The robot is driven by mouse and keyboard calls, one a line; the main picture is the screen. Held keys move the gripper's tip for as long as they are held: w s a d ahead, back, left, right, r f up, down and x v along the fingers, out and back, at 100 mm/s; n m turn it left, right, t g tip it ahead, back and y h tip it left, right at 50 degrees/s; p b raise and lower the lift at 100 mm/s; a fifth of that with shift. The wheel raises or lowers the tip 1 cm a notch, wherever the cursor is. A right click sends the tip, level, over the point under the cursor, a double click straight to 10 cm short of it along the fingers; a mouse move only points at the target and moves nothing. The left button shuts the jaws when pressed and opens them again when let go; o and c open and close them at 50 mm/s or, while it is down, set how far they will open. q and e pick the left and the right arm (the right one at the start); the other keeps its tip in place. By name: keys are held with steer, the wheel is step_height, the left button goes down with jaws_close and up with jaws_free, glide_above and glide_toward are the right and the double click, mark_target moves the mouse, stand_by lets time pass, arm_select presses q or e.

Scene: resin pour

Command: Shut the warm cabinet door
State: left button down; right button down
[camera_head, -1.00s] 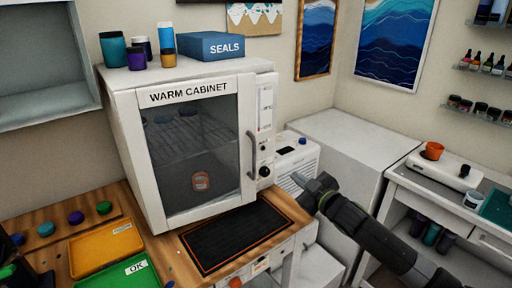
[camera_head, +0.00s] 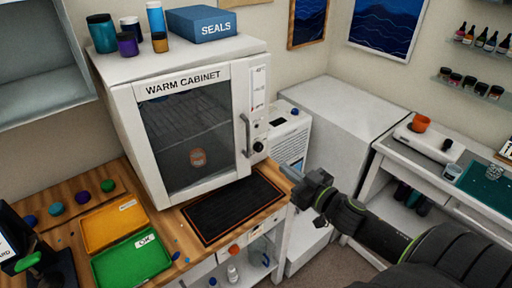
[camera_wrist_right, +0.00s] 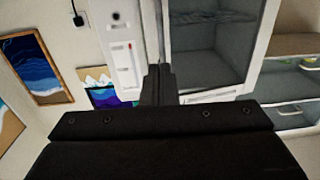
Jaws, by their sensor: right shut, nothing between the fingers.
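The warm cabinet (camera_head: 185,58) is a white box with a dark glass door (camera_head: 185,130) and a vertical handle (camera_head: 246,135) on the door's right side. The door looks shut or nearly so against the frame; a small gap cannot be ruled out. An orange item (camera_head: 198,157) shows behind the glass. My right gripper (camera_head: 290,172) is shut and empty, to the right of the handle and lower, apparently apart from the door. In the right wrist view its closed fingers (camera_wrist_right: 158,85) overlap the cabinet front between the control panel (camera_wrist_right: 125,55) and the glass. My left gripper is not identifiable.
A black mat (camera_head: 232,208) lies on the wooden bench before the cabinet. Orange (camera_head: 113,224) and green (camera_head: 130,262) trays are at the left. A blue SEALS box (camera_head: 208,25) and several jars stand on the cabinet. A white vented unit (camera_head: 290,140) stands to its right.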

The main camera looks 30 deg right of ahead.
steer(key=w+a+b, duration=0.1)
steer(key=w+b, duration=0.1)
steer(key=w, duration=1.1)
steer(key=shift+a+b, duration=0.35)
steer(key=shift+b, duration=0.05)
